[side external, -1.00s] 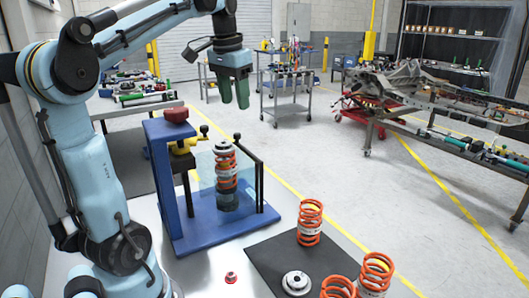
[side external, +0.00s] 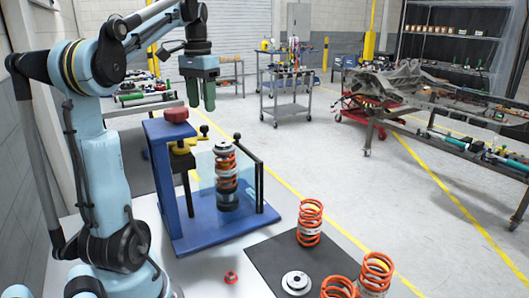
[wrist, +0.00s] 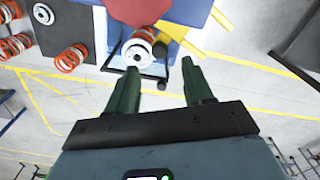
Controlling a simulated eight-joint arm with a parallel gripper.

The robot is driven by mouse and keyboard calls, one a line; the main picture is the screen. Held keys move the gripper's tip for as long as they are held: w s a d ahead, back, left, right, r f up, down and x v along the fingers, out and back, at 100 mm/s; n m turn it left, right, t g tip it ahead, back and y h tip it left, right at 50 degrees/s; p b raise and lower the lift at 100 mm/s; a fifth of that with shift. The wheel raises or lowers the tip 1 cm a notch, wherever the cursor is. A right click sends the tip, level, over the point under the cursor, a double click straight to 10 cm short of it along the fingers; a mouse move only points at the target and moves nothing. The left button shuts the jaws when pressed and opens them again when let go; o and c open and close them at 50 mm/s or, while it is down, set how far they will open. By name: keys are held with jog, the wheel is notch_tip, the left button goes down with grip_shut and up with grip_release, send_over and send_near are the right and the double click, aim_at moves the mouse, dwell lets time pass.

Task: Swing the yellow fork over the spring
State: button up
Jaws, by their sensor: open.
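The blue press fixture (side external: 160,185) stands on the white table. The yellow fork (side external: 183,150) is on its column below a red knob (side external: 176,115), to the left of the spring; yellow arms also show in the wrist view (wrist: 204,51). The orange spring (side external: 226,172) stands upright on the fixture base behind a clear guard, with a grey top cap; its top shows in the wrist view (wrist: 138,52). My gripper (side external: 201,95) is open and empty, pointing down above the fixture, apart from fork and spring.
Loose orange springs (side external: 310,222) and a metal disc (side external: 296,283) are on a black mat (side external: 275,255) at the front right. A small red part (side external: 231,278) lies on the white table. Black guard posts (side external: 259,185) stand right of the spring. The air above is clear.

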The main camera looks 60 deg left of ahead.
jog(key=shift+f, duration=3)
grip_shut()
